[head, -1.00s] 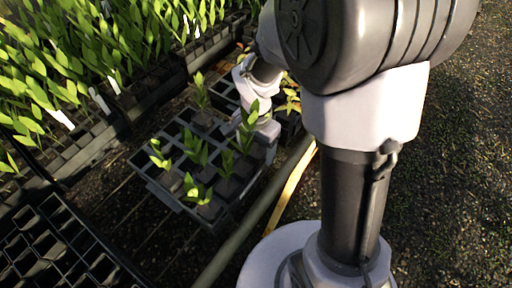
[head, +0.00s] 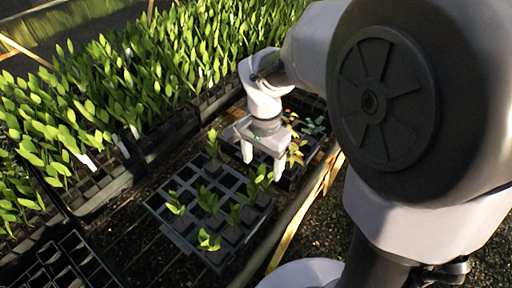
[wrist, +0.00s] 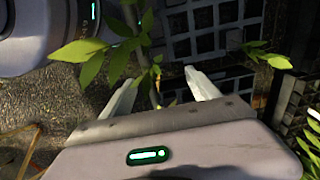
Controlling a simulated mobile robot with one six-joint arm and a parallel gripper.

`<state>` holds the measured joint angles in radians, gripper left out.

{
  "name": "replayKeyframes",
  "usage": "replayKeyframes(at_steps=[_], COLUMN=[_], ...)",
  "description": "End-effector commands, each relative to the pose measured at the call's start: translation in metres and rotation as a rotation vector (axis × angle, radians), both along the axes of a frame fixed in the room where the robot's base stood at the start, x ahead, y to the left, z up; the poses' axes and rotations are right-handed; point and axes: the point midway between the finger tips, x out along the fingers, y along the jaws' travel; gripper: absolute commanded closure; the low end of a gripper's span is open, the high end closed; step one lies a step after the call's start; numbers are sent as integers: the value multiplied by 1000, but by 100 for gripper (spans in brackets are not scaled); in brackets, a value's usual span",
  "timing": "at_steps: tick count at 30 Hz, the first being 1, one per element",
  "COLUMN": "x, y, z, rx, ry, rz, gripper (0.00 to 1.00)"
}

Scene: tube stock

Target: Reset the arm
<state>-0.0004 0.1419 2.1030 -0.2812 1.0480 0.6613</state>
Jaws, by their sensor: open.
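My gripper (head: 263,158) is open and empty in the head view. It hangs above the far right part of a grey cell tray (head: 180,235) that holds several small green seedlings. A seedling (head: 258,182) stands just below the fingers. In the wrist view, my two pale fingers (wrist: 165,95) are spread apart with nothing clamped between them. Leaves of a plant (wrist: 85,55) show close beyond the left finger; I cannot tell how far they are from it.
Dense trays of green plants (head: 110,95) with white labels fill the back left. An empty black tray (head: 60,265) lies at the lower left. A pipe (head: 275,235) and a yellow strip (head: 290,238) run along the right side. Small plants (head: 297,150) stand right of my gripper.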

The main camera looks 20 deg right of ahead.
Motion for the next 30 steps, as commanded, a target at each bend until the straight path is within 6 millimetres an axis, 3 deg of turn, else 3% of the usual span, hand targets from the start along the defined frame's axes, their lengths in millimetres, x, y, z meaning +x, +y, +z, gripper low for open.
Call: replayKeyframes(at_steps=[13,15,17,22,27,30], x=[0,-3,-14,-75,-120,-128], y=[0,1,5,23,36,39], z=[-1,6,25,86,105,106], rx=[0,6,19,52,34,23], ry=[0,-19,-71,-323,-509,-548], rz=[0,16,63,315,503,546], gripper=[30,30,30,30,30,30])
